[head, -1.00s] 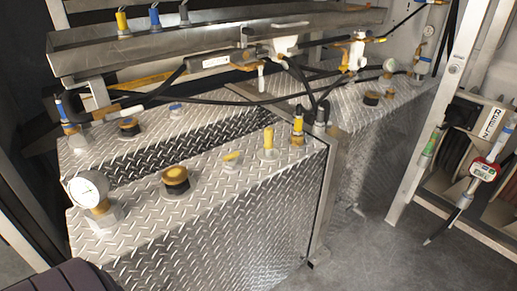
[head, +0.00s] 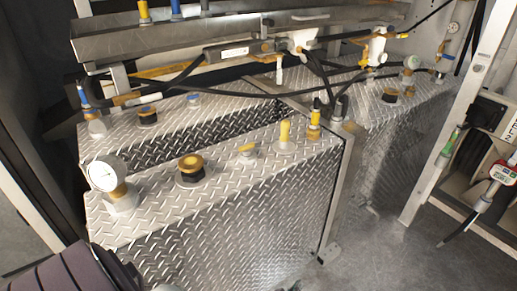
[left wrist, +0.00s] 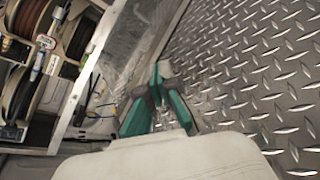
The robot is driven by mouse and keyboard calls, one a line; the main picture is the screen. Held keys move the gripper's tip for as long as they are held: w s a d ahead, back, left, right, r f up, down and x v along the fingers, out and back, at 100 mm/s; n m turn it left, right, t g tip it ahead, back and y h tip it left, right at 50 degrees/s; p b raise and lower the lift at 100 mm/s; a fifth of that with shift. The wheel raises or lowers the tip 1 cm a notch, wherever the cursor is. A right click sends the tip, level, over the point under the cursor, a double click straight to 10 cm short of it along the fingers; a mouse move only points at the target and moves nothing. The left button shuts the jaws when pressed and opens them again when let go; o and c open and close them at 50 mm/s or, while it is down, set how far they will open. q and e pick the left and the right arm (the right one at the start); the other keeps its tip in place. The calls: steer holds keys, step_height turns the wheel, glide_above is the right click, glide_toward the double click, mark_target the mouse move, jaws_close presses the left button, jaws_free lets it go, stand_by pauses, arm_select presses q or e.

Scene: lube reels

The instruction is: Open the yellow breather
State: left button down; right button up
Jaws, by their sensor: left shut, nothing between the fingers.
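A round yellow cap on a black base, which looks like the yellow breather (head: 191,169), stands upright on top of the front diamond-plate tank (head: 240,185). Nothing touches it. My left gripper (left wrist: 160,70) has green and dark fingers, and their tips meet with nothing between them. In the left wrist view it is over or beside bare diamond plate, and no breather shows there. In the head view only my dark sleeved left arm shows at the bottom left, well short of the breather; the fingers are not visible there. My right gripper is in neither view.
A white-faced gauge (head: 105,173) stands left of the breather. A small yellow cap (head: 247,149) and taller yellow fittings (head: 284,133) stand to its right. Black hoses (head: 215,98) cross behind. Hose reels (left wrist: 60,50) show in the left wrist view. Floor at right is clear.

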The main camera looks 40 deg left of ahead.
mark_target(253, 145)
arm_select(q)
steer(key=w+a+r+n+t+y, duration=0.1)
steer(key=w+a+r+n+y, duration=0.3)
steer(key=r, duration=0.4)
steer(key=w+a+r+n+t+y, duration=0.1)
steer(key=w+r+n+y, duration=0.2)
steer(key=w+r+n, duration=0.35)
steer(key=w+a+r+n+t+y, duration=0.1)
steer(key=w+a+r+n+y, duration=0.15)
steer(key=r+n, duration=0.55)
steer(key=s+a+r+n+g+y, duration=0.1)
steer(key=a+r+n+g, duration=0.1)
steer(key=r+n+g, duration=0.2)
steer(key=s+a+r+n+g+y, duration=0.1)
steer(key=a+r+n+g, duration=0.2)
steer(key=r+n, duration=0.4)
steer(key=s+a+r+n+g+y+b, duration=0.1)
steer(key=a+r+n+g, duration=0.2)
steer(key=n, duration=0.7)
step_height(253, 145, up, 3)
steer(key=shift+f+n+g, duration=0.15)
steer(key=shift+n+g, duration=0.2)
steer(key=shift+g, duration=0.85)
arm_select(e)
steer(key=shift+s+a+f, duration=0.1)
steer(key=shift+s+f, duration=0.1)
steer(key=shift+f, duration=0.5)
